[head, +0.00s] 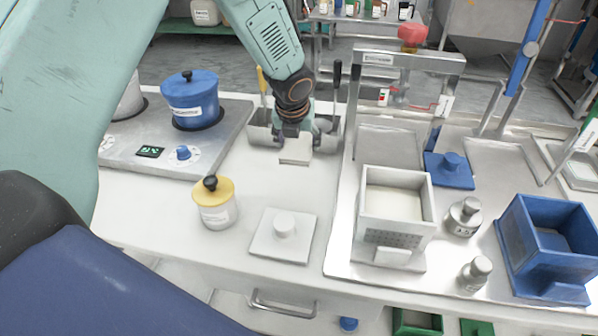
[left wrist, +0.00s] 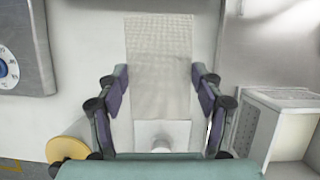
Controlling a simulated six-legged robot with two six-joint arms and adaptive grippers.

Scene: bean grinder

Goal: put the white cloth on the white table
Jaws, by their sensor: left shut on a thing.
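The white cloth (head: 295,151) is a small pale rectangle at the fingertips of my left gripper (head: 297,138). In the left wrist view the cloth (left wrist: 158,60) has a woven texture and lies between the two fingers of the gripper (left wrist: 161,100). My left gripper is shut on the cloth. It is over the back part of the white table (head: 165,185), in front of a metal tool holder (head: 262,130). I cannot tell whether the cloth touches the table. My right gripper is not in view.
A white lid with a knob (head: 283,236) and a yellow-topped jar (head: 214,203) stand on the table in front. A hob with a blue pot (head: 191,98) is at left. A metal tray with a white box (head: 395,215) is at right. Bare table lies between.

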